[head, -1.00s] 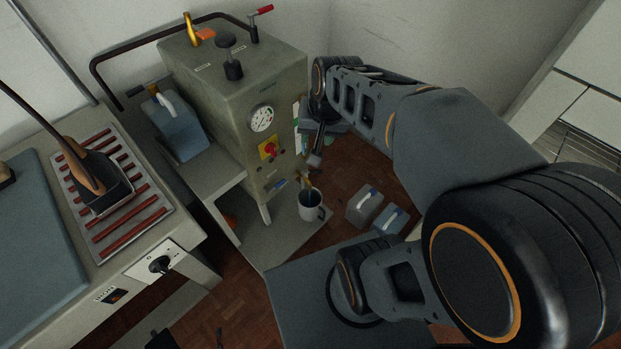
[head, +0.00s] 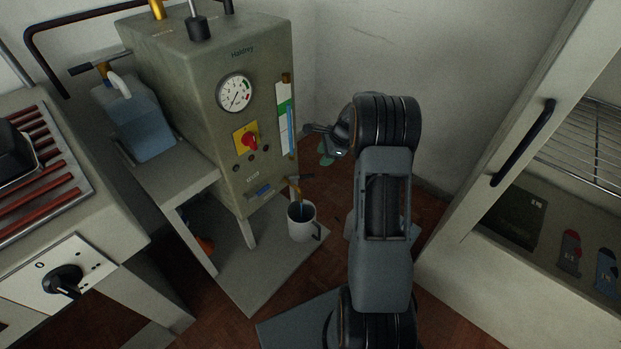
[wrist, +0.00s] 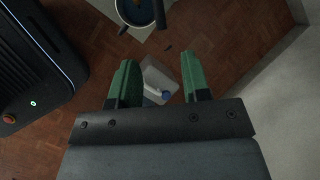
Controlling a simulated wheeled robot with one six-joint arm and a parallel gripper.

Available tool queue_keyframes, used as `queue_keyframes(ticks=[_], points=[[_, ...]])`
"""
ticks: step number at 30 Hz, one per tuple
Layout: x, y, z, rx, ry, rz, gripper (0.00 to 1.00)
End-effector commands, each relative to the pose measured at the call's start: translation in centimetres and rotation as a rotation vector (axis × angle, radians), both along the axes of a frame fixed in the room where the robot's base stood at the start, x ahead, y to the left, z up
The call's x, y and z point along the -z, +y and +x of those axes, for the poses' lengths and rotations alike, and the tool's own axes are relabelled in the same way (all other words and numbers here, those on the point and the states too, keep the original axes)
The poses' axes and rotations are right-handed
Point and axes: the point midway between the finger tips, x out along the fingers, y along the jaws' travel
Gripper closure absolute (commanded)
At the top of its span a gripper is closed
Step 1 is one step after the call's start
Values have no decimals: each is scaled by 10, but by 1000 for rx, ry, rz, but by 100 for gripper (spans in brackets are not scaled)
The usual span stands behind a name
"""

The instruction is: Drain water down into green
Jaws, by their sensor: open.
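The grey-green boiler (head: 220,90) carries a sight-glass strip (head: 284,125) on its right front edge, with a white and green scale beside a blue water column. The column's top seems near or above the green band, but I cannot tell exactly. A small drain tap (head: 297,182) sticks out low on the front. Below it a white mug (head: 302,222) stands on the lower shelf; the mug also shows at the top of the wrist view (wrist: 132,12). My gripper (head: 325,146) is open, right of the boiler and apart from it; its green fingers (wrist: 159,62) hold nothing.
A blue water jug (head: 142,122) stands on the side shelf at left. The ironing table (head: 70,225) is at far left. A cabinet with a black handle (head: 524,142) is at right. In the wrist view a pale canister (wrist: 157,78) stands on the floor below my fingers.

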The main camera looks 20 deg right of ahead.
Motion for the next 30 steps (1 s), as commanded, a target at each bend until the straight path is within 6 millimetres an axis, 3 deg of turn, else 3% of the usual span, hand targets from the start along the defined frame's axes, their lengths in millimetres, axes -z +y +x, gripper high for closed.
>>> queue_keyframes(ticks=[6, 15, 22, 30], points=[[43, 15, 12, -4, 2, 0, 57], [87, 31, 25, -3, 1, 0, 57], [103, 37, 31, -4, 0, -2, 57], [106, 38, 33, -3, -1, -2, 57]])
